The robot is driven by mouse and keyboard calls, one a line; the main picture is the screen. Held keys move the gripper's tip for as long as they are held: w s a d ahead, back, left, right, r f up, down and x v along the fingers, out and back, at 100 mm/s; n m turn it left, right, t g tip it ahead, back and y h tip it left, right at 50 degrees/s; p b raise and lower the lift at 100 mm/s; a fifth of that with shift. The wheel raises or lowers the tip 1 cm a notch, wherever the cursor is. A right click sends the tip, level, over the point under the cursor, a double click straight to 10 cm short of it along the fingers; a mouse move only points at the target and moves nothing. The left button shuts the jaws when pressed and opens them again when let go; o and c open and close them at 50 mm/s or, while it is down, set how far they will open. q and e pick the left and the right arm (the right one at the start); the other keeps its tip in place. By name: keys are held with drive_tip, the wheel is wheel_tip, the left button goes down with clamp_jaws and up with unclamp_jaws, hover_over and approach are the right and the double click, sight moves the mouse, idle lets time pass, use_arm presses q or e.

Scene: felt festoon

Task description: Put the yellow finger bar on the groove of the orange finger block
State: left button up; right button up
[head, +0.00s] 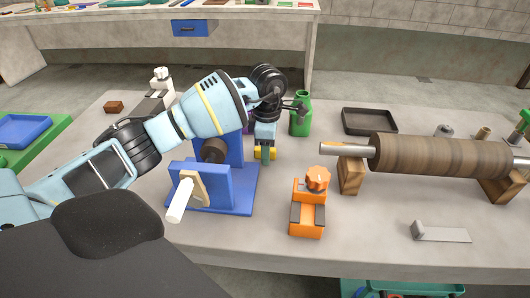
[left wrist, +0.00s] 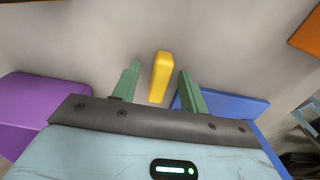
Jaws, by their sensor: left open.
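The yellow finger bar (head: 271,153) lies on the grey table beside the blue stand, partly hidden behind my left gripper (head: 265,152). In the left wrist view the yellow bar (left wrist: 161,76) shows between the two green fingers of my left gripper (left wrist: 159,80), with gaps on both sides. The left gripper is open and points down. The orange finger block (head: 307,213) stands on the table, nearer and to the right, with an orange knob (head: 317,178) at its back end. An orange corner (left wrist: 310,38) shows in the left wrist view. My right gripper is not in view.
The blue stand (head: 235,190) with a white handle (head: 180,200) is close left of the gripper. A green bottle (head: 301,113) stands behind right. A wooden roller (head: 440,155) on supports fills the right side. Table between bar and orange block looks clear.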

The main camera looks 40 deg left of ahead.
use_arm(q)
drive_tip(key=shift+c, duration=0.4)
clamp_jaws()
wheel_tip(320, 180, up, 10)
idle(0.5)
